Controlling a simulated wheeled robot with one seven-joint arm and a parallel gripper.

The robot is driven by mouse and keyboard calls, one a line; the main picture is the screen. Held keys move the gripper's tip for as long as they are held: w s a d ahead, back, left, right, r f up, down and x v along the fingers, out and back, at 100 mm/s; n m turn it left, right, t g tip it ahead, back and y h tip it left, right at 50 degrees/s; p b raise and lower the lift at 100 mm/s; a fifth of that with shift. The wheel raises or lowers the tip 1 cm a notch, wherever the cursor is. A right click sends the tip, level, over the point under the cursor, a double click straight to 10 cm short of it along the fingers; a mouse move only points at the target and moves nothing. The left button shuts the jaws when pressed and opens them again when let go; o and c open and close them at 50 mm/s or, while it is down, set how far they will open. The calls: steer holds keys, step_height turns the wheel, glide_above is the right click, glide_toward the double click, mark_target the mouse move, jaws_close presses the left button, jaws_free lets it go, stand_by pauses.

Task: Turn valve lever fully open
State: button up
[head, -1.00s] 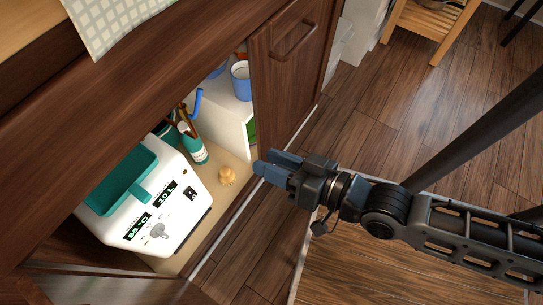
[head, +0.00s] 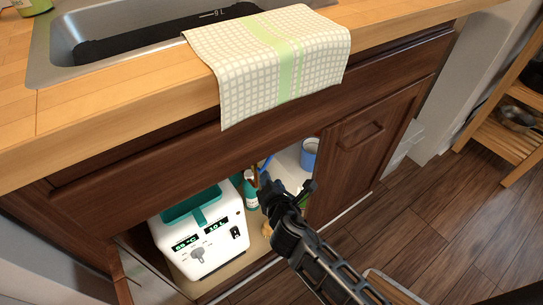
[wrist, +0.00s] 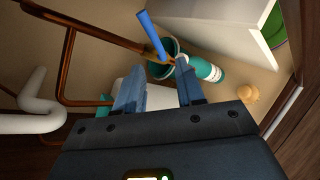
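The valve lever is a straight blue bar (wrist: 152,35) on a copper pipe (wrist: 95,30) in the wrist view. In the head view a small part of the blue lever (head: 265,163) shows inside the cabinet, just above my gripper. My gripper (wrist: 158,70) is open, with two blue-grey fingers apart and nothing held between them. The lever lies beyond the fingertips, and I see no contact. In the head view my gripper (head: 264,183) reaches into the cabinet opening, and its fingers are hard to make out.
A white appliance (head: 212,243) with displays stands left in the cabinet.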

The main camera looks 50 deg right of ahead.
mark_target(271, 158)
steer(key=shift+w+d+f+n+h+b, duration=0.15)
steer(key=shift+w+d+n+h+b, duration=0.2)
steer(key=shift+w+d, duration=0.85)
steer(key=shift+w+d+f+n+h+b, duration=0.15)
steer(key=shift+w+d+n, duration=0.3)
steer(key=shift+w+d, duration=0.7)
steer(key=shift+w+d+f+n+h+b, duration=0.15)
steer(key=shift+w+d+n+b, duration=0.25)
steer(key=shift+w+d, duration=0.8)
steer(key=shift+s+d, duration=0.15)
steer(key=shift+s, duration=0.05)
steer(key=shift+c, duration=0.2)
jaws_close()
